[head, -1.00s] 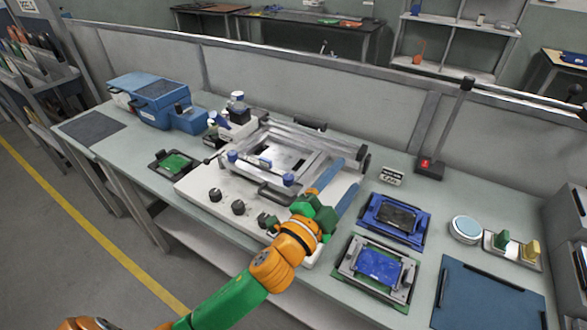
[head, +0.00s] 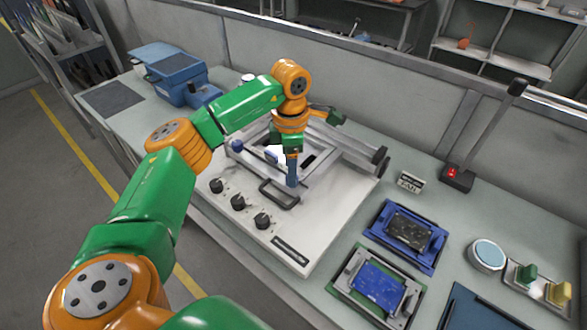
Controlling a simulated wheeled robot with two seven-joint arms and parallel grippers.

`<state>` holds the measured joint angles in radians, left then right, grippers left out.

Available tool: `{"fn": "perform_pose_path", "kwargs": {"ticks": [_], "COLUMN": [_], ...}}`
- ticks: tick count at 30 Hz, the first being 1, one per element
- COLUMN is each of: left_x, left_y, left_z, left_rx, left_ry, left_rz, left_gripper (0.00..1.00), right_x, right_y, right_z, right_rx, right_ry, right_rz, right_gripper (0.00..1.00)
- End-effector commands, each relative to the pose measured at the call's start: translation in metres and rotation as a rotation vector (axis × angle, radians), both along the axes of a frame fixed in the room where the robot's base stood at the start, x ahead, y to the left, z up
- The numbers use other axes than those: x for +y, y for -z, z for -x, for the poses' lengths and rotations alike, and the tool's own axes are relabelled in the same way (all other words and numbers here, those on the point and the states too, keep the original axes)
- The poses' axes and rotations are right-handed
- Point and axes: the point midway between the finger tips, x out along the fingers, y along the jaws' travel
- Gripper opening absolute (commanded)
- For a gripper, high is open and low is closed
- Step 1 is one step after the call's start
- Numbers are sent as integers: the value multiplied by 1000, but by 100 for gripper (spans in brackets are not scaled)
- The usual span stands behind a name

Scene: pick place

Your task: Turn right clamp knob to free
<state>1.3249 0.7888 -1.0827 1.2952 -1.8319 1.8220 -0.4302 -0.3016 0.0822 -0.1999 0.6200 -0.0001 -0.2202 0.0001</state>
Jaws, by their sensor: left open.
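The stencil printer (head: 335,205) is a pale machine with a metal frame on the bench. Its left blue clamp knob (head: 237,146) shows at the left end of the front clamp bar. My left gripper (head: 293,184) points down at the bar's right end, where the right clamp knob sits. Its blue fingers cover that knob, so I cannot tell whether they touch it or how it is turned. The left gripper is open. My right gripper is not in view.
Black dials (head: 238,203) and a front handle (head: 280,194) lie close to the gripper. A blue fixture (head: 432,262), a fixture with a blue board (head: 378,286) and a round tin (head: 486,255) stand at right. A lamp post (head: 487,130) rises behind.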

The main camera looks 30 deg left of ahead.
Motion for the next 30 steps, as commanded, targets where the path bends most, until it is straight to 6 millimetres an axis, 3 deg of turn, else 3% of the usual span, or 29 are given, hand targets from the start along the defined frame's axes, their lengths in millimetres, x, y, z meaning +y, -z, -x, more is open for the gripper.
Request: {"fn": "perform_pose_path", "kwargs": {"ticks": [6,12,14,20,30], "left_x": [-1,-1,-1,-2,-2], "left_y": [24,26,26,26,26], "left_z": [0,-1,-1,0,-1], "left_rx": [-1,-3,-3,-2,-2], "left_ry": [2,2,2,3,37], "left_rz": [2,4,4,4,4], "left_gripper": [66,66,53,0,0], "right_x": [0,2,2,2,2], "right_y": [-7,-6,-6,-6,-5], "right_z": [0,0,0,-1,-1], "right_rx": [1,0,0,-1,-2], "right_ry": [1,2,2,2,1], "right_rz": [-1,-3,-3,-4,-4], "right_gripper": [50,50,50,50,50]}}
